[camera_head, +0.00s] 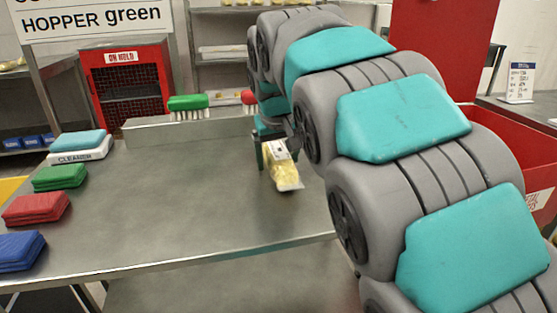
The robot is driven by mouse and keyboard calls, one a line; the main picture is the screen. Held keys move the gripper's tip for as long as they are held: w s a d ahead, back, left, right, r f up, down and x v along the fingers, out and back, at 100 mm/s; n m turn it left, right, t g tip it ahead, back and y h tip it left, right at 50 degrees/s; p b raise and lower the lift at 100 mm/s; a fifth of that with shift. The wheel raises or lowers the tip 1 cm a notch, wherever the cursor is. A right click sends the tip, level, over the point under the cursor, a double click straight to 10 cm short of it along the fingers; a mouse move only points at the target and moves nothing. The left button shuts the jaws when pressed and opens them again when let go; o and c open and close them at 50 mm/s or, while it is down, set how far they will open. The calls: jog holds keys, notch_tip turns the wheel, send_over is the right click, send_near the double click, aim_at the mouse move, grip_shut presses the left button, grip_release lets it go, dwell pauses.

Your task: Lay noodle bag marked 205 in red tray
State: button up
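A clear bag of yellow noodles (284,174) with a white label shows at the end of my arm, over the right part of the steel table. The label is too small to read, so I cannot tell its number. My gripper (275,152) has its fingers at the two sides of the bag's upper end and appears shut on it. The bag hangs tilted, its lower end toward the camera. Whether it touches the table is hard to tell. My arm hides part of the gripper. I see no tray that is clearly the red tray.
The steel table (190,220) is mostly clear. Blue (20,250), red (36,207), green (60,177) and light blue (78,141) pads line its left side. Brushes (188,104) stand at the back ledge. A red "ON HOLD" cage (125,80) is behind; a red bin (500,135) is right.

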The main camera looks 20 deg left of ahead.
grip_shut()
dwell(0.7)
